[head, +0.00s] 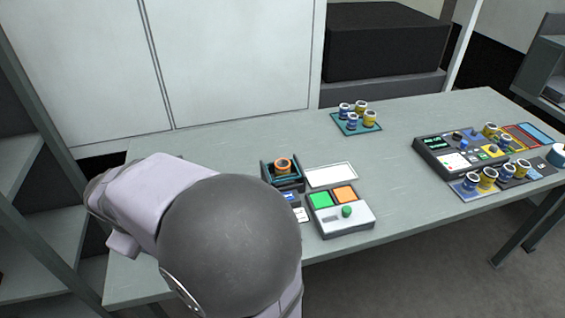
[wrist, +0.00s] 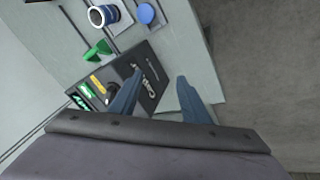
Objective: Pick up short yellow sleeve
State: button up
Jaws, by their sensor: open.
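Several yellow sleeves with pale rims show in the head view. Two stand with blue sleeves (head: 344,109) on a teal mat (head: 339,131) at the back middle; the nearer yellow one (head: 370,118) is at its right. More yellow sleeves (head: 488,178) stand on the right mat, and others (head: 490,130) are by the dark panel. I cannot tell which yellow sleeve is the short one. My gripper (wrist: 160,76) is open and empty in the wrist view, its blue-grey fingers apart above a dark panel (wrist: 155,97). No yellow sleeve is clear there. The head view does not show my gripper.
A dark holder (head: 267,171) with an orange ring (head: 283,165) stands beside a white pad (head: 331,175) and a box with a green button (head: 346,211). A dark control panel (head: 431,157) is at the right. The wrist view shows a blue sleeve (wrist: 104,19) and blue disc (wrist: 146,14). The table's middle is clear.

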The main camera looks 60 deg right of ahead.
jog(key=shift+t+h, duration=0.5)
jog(key=shift+h, duration=0.4)
jog(key=w+d+r, duration=0.1)
jog(key=d+r, duration=0.1)
jog(key=r, duration=0.1)
jog(key=w+d+r+p, duration=0.1)
jog(key=d+r, duration=0.1)
jog(key=d, duration=0.1)
jog(key=w+d+r+p, duration=0.1)
jog(key=w+d+r, duration=0.1)
jog(key=r, duration=0.1)
jog(key=shift+d+r, duration=0.25)
jog(key=shift+r, duration=0.05)
jog(key=d+m, duration=0.1)
jog(key=d, duration=0.3)
jog(key=m+g+y+p, duration=0.1)
jog(key=m+p, duration=0.1)
jog(key=m, duration=0.9)
send_near(284, 160)
notch_tip(284, 160, down, 4)
jog(key=shift+w+f+p, duration=0.4)
jog(key=shift+f+p, duration=0.3)
jog(key=shift+f, duration=0.2)
jog(key=shift+p+x, duration=1.55)
jog(key=shift+x, duration=1)
jog(key=shift+w, duration=0.1)
